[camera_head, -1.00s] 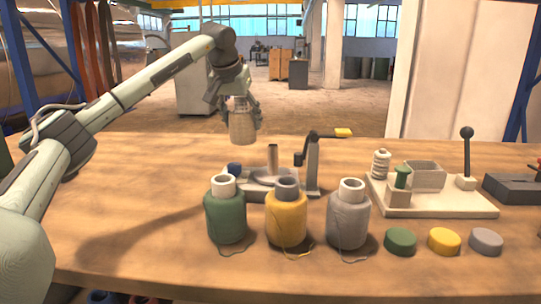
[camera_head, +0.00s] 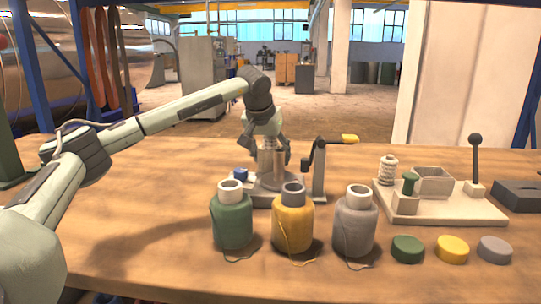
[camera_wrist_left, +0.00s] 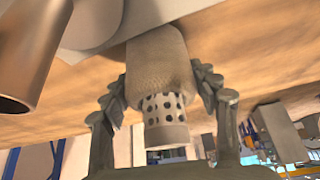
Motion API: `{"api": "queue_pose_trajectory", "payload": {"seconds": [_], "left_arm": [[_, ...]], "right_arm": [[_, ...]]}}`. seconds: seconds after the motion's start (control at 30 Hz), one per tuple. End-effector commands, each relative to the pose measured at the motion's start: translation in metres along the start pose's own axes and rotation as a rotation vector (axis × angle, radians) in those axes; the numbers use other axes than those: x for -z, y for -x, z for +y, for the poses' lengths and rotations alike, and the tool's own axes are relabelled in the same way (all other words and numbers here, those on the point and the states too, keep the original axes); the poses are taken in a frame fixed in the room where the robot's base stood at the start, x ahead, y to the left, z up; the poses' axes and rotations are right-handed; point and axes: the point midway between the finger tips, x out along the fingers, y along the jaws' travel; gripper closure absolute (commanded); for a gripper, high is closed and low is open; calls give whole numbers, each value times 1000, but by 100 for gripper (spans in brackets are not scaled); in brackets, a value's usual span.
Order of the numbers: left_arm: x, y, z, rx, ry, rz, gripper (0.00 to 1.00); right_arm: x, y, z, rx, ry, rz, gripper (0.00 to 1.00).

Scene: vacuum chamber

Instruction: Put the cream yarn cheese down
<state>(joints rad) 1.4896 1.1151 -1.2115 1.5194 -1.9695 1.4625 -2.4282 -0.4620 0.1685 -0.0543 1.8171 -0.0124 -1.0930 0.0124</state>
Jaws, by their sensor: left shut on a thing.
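The cream yarn cheese (camera_wrist_left: 158,62) is wound on a perforated tube (camera_wrist_left: 165,112) and sits between the fingers of my left gripper (camera_wrist_left: 163,98). In the head view my left gripper (camera_head: 264,137) is low over the stand behind the bottles, and the cheese (camera_head: 264,160) shows beneath it, just left of the stand's upright metal post (camera_head: 279,165). The wrist view is upside down, with the post (camera_wrist_left: 28,50) at the left, apart from the cheese. The cheese's lower end is close to the stand's base; I cannot tell whether they touch. My right gripper is out of view.
Green (camera_head: 232,222), yellow (camera_head: 293,222) and grey (camera_head: 355,226) yarn bottles stand in front of the stand. A crank arm with a yellow handle (camera_head: 350,139) rises at its right. A cream fixture (camera_head: 450,209) stands further right. The wooden table (camera_head: 150,190) is clear at left.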

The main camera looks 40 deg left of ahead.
Motion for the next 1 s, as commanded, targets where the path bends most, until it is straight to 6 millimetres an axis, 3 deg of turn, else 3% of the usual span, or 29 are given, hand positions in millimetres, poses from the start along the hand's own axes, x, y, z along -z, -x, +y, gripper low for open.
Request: {"api": "queue_pose_trajectory", "payload": {"seconds": [0.1, 0.13, 0.3, 0.7, 1.0], "left_arm": [[-1, -2, 0, 0, 0, 1, 74], [-2, -3, 0, 0, 0, 0, 39], [-2, -3, 0, 0, 0, 0, 19], [1, 4, 0, -1, 0, 1, 19], [1, 62, 0, -2, 0, 5, 19]], "right_arm": [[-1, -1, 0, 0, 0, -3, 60], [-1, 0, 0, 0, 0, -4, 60], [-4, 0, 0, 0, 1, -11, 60], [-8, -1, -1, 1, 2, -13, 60], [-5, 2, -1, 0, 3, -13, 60]]}}
